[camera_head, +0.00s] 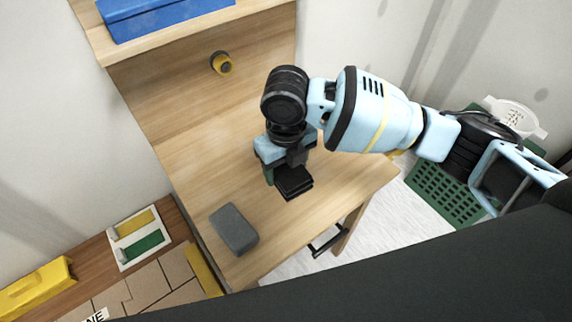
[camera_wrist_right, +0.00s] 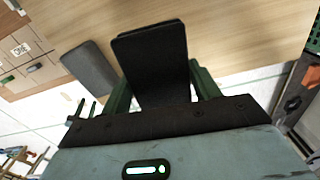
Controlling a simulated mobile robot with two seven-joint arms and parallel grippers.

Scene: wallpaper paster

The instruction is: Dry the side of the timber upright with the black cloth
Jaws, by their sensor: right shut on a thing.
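The black cloth (camera_head: 294,184) looks like a flat folded pad. My right gripper (camera_head: 282,167) is shut on it above the wooden bench top. In the right wrist view the cloth (camera_wrist_right: 152,58) sticks out between the green fingers of the gripper (camera_wrist_right: 162,90). Whether the cloth touches the wood is unclear. A tall timber panel (camera_head: 165,90) stands at the back of the bench, apart from the cloth. I cannot tell whether this panel is the timber upright. My left gripper is out of view.
A grey block (camera_head: 234,228) lies on the bench top near its front left; it also shows in the right wrist view (camera_wrist_right: 90,68). A yellow-and-black knob (camera_head: 221,63) sits on the panel. A blue box (camera_head: 165,15) rests on the shelf above. A green crate (camera_head: 440,190) stands right.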

